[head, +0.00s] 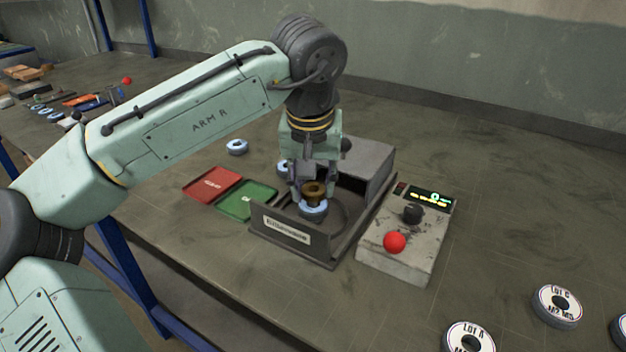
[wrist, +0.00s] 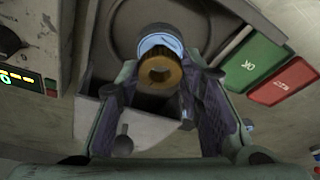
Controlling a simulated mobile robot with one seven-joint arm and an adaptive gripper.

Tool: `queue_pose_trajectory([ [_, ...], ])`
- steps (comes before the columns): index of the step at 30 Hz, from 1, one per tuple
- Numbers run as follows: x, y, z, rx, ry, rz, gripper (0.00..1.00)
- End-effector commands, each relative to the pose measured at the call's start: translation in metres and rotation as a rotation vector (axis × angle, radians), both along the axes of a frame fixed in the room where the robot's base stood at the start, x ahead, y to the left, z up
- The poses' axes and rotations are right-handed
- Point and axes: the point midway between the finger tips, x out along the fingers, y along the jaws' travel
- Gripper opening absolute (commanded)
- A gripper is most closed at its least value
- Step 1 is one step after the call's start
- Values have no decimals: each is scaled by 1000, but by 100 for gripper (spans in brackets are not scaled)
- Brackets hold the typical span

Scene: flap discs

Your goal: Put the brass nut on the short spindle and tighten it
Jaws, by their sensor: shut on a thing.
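The brass nut (head: 314,188) is held between the fingers of my gripper (head: 313,187), inside the dark open-topped machine housing (head: 290,238). In the wrist view the nut (wrist: 160,69) shows as a ring with a dark central hole, with the fingers of my gripper (wrist: 160,82) on either side. A pale blue-white disc (head: 313,209) lies just below the nut; in the wrist view the disc (wrist: 158,42) shows beyond it. I cannot tell whether nut and disc touch. The short spindle is hidden.
A control box (head: 402,240) with a red button (head: 395,243), dark knob and lit display stands right of the housing. A green OK tray (head: 247,201) and a red tray (head: 212,184) lie left. Labelled discs (head: 557,305) lie at the front right.

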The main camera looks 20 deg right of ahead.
Motion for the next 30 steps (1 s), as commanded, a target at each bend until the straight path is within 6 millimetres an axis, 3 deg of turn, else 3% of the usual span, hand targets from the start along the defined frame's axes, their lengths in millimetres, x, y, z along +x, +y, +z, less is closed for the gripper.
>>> queue_pose_trajectory([
  [30,0,0,-19,0,0,-1,3],
])
